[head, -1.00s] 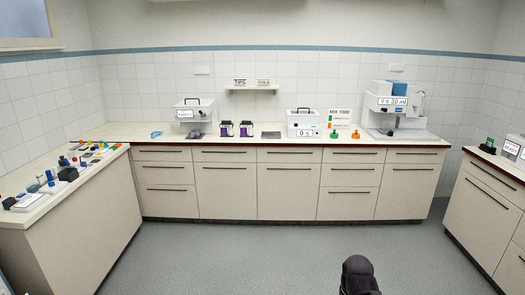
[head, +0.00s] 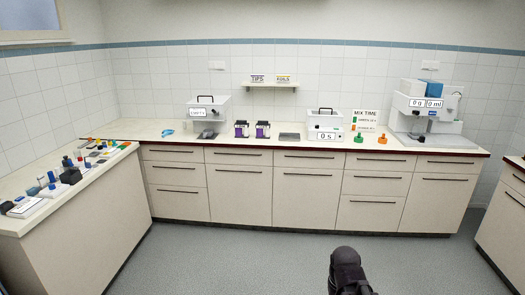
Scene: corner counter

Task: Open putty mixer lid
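Two white boxes with black top handles stand on the back counter. One (head: 325,126), right of centre, has a "0 s" display and stands beside a MIX TIME sign. The other (head: 208,112), further left, has a label that seems to read "EMPTY". No name marks either as the putty mixer. The lid of the "0 s" box looks shut, but it is small in view. The dark end of my arm, with my gripper (head: 347,268), shows at the bottom right of centre, over the floor and far from both boxes. Its fingers cannot be made out.
Two purple-filled containers (head: 262,130) and a grey plate (head: 289,137) lie between the boxes. Green (head: 359,138) and orange (head: 382,139) items and a large white machine (head: 428,112) stand right. The left counter (head: 95,178) is cluttered. The floor (head: 250,262) is clear.

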